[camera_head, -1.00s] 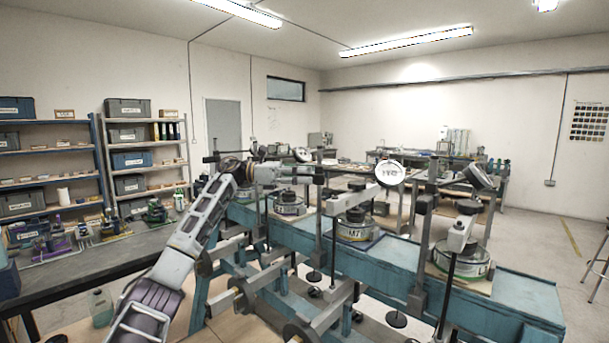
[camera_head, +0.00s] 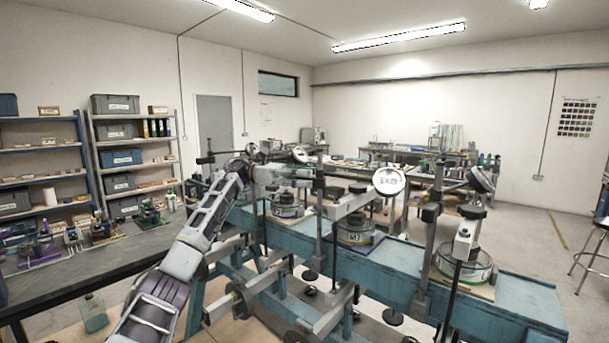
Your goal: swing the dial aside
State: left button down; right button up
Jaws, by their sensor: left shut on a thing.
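A round dial with a pale face (camera_head: 389,181) stands to the right of that post, clear of the gripper. A second dial (camera_head: 299,155) shows just above and behind the gripper, tilted. A third dial (camera_head: 482,179) sits tilted at the right post (camera_head: 436,225). Whether the gripped part belongs to a dial cannot be told. My right gripper is not in view.
Round cells (camera_head: 355,229) stand along the blue bench (camera_head: 400,265) under the lever beams (camera_head: 340,207). Hanging rods and weights crowd the front. A dark worktop (camera_head: 90,268) with small apparatus lies at left. Open floor shows at right.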

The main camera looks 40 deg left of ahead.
pick_arm(q)
jog(key=c, duration=1.3)
grip_release()
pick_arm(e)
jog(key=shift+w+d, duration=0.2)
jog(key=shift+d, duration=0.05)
pick_arm(q)
jog(key=shift+v, duration=6)
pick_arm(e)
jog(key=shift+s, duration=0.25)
